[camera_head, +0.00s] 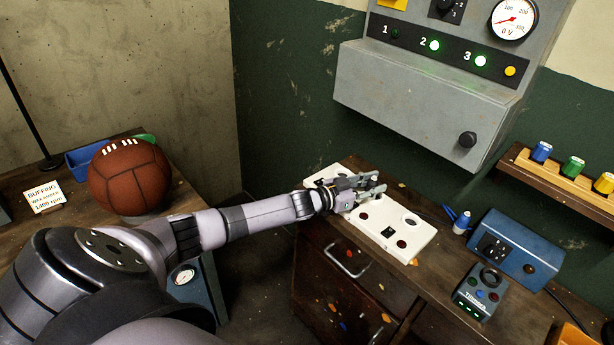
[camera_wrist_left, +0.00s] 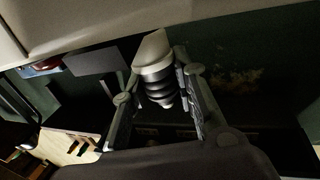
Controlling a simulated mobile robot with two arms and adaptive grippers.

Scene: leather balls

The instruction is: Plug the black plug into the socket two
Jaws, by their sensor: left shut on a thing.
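My left gripper (camera_head: 376,184) is above the white socket board (camera_head: 425,234) on the wooden cabinet. In the left wrist view its fingers (camera_wrist_left: 160,85) are on either side of a dark ribbed thing with a pale end, which looks like the black plug (camera_wrist_left: 158,88). In the head view the gripper hides the plug and part of the board. The board has several dark round spots and a small black square (camera_head: 388,232). I cannot tell which spot is socket two, nor whether the plug touches the board. My right gripper is not in view.
A grey wall panel (camera_head: 420,95) overhangs the board; lamps 2 and 3 glow green, lamp 1 is dark. A blue box (camera_head: 520,250) and a dark control unit (camera_head: 480,291) stand to the right. A leather ball (camera_head: 129,177) sits on the left bench.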

